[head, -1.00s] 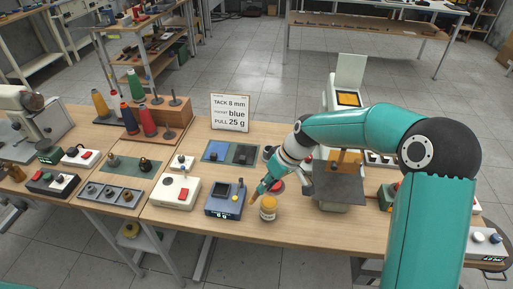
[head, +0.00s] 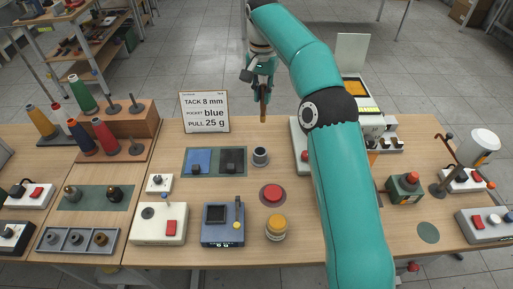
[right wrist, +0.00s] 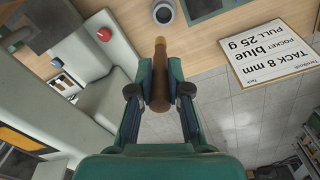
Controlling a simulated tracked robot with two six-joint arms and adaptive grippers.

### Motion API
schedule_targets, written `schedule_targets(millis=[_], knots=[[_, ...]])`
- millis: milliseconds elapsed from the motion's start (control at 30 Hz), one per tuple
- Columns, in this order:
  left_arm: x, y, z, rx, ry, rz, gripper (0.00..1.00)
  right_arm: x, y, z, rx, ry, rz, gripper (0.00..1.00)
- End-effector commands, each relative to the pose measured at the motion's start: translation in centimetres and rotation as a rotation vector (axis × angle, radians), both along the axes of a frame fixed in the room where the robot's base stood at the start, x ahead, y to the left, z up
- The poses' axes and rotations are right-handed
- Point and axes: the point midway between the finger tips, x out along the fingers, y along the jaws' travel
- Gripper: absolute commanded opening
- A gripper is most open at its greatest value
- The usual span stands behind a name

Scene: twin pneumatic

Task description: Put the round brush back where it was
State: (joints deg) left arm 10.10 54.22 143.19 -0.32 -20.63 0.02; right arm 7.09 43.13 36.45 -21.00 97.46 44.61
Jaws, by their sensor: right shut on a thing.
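My right gripper (head: 262,88) is shut on the round brush (head: 263,104), a slim brown stick that hangs down from the fingers in the head view. The brush is held in the air near the back edge of the table, right of the sign. In the right wrist view, the gripper (right wrist: 160,92) has the brown brush (right wrist: 159,62) between its fingertips, pointing toward a grey cup (right wrist: 163,12). The same cup (head: 260,156) stands on the table, apart from the brush. The brush's bristles cannot be made out. My left gripper is not in view.
A sign (head: 204,111) stands at the back edge. Blue and dark pads (head: 198,161) lie left of the cup. A red disc (head: 272,194), a yellow-lidded jar (head: 276,227) and a blue device (head: 222,222) are nearer. My right arm covers part of the white machine (head: 299,146).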

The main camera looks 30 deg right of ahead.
Motion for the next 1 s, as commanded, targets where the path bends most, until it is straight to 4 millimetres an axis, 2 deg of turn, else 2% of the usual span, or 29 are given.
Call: schedule_targets(millis=[33,167,400,533,767,1000], knots=[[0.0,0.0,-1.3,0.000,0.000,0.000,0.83,0.1,0.3,-1.9,0.001,0.003,0.006,0.00],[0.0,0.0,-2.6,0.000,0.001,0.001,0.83,0.3,0.6,-5.2,0.002,0.005,0.012,0.00],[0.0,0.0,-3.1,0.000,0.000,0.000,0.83,0.5,0.8,-11.0,0.001,0.004,0.017,0.00],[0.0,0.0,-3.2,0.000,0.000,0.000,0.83,0.5,0.8,-13.1,0.001,0.002,0.018,0.00],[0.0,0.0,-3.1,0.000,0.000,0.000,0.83,0.6,0.8,-14.7,0.000,0.000,0.018,0.00],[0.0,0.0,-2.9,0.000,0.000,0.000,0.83,0.6,0.9,-17.9,0.001,0.001,0.018,0.00]])
